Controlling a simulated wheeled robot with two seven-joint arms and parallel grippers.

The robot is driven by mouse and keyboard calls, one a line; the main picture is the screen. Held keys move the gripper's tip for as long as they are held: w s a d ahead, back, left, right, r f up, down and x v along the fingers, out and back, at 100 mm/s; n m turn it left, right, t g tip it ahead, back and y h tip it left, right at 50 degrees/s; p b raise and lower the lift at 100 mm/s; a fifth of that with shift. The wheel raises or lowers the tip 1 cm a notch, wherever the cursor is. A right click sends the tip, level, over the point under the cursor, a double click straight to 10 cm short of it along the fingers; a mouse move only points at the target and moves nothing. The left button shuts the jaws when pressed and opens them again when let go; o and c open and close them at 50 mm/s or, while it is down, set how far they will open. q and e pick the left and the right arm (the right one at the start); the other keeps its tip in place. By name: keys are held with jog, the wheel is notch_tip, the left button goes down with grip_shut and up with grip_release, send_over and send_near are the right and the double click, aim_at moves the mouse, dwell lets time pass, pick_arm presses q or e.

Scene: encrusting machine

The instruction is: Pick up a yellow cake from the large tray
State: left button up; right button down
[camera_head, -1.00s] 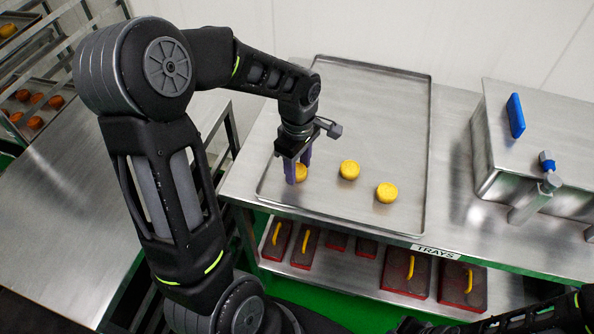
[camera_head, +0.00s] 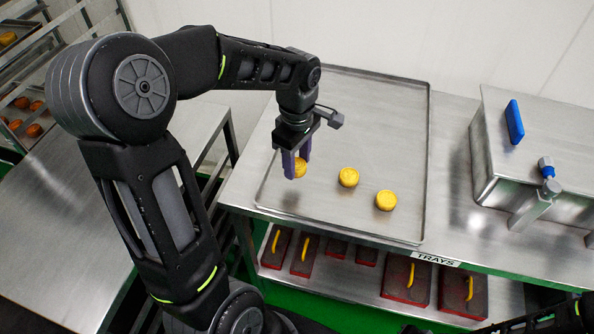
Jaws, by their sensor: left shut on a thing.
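The large tray (camera_head: 395,110) lies on the steel table. Two yellow cakes rest on it, a middle one (camera_head: 348,177) and a right one (camera_head: 386,200). My left gripper (camera_head: 296,168) is shut on a third yellow cake (camera_head: 301,168), held between its purple fingers, which partly hide it. That cake appears raised above the tray, with a faint shadow below it. At the lower right edge a dark part of my right arm shows, but its gripper cannot be made out.
A steel machine box (camera_head: 540,130) with blue handles stands on the table at the right. A rack (camera_head: 50,65) with orange cakes stands at the far left. The tray's back half is clear.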

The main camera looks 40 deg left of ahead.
aim_at(297, 164)
pick_arm(q)
notch_tip(297, 164, up, 5)
jog(key=shift+r, duration=0.1)
dwell(0.7)
